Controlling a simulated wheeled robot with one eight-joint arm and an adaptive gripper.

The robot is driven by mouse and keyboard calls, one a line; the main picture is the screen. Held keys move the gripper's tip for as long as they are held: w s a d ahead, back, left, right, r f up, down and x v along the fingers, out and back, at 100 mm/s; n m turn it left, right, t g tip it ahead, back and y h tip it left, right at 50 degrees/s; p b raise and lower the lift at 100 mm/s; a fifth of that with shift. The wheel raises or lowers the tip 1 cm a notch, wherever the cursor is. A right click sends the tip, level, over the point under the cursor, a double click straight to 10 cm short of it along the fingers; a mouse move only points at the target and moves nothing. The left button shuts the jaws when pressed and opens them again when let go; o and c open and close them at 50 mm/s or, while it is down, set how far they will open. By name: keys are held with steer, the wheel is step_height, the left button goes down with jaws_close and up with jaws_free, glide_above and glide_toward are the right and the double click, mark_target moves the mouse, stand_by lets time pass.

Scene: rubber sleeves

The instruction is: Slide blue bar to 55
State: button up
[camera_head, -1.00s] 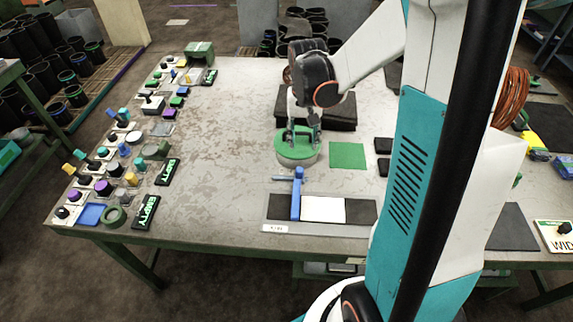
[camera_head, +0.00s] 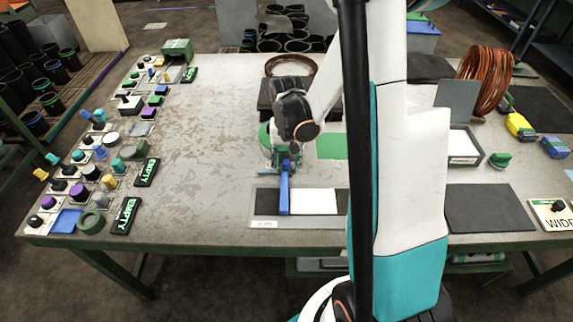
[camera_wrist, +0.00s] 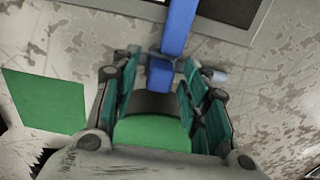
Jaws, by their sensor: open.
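The blue bar (camera_head: 284,190) lies across a dark slide plate (camera_head: 266,201) near the table's front edge, left of a white panel (camera_head: 313,201). It also shows in the wrist view (camera_wrist: 178,28), its near end running between my fingers. My gripper (camera_head: 285,160) is at the bar's far end, pointing down, with its fingers apart on either side of the bar; whether they touch it I cannot tell. In the wrist view my gripper (camera_wrist: 163,62) is open around the bar's end. A small label (camera_head: 264,224) sits at the plate's front left, its text too small to read.
A green square (camera_head: 331,146) lies right of my gripper, and a round green-topped object (camera_head: 264,136) is partly hidden behind it. Several knobs and switches (camera_head: 90,172) line the table's left side. The table left of the plate is clear. My arm hides the plate's right end.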

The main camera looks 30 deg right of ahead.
steer(key=shift+f, duration=0.25)
jaws_close()
steer(key=shift+w+a, duration=0.45)
steer(key=shift+a, duration=0.2)
steer(key=shift+w+a, duration=0.4)
steer(key=shift+a, duration=0.2)
jaws_free()
step_height(320, 180, up, 12)
stand_by(0.3)
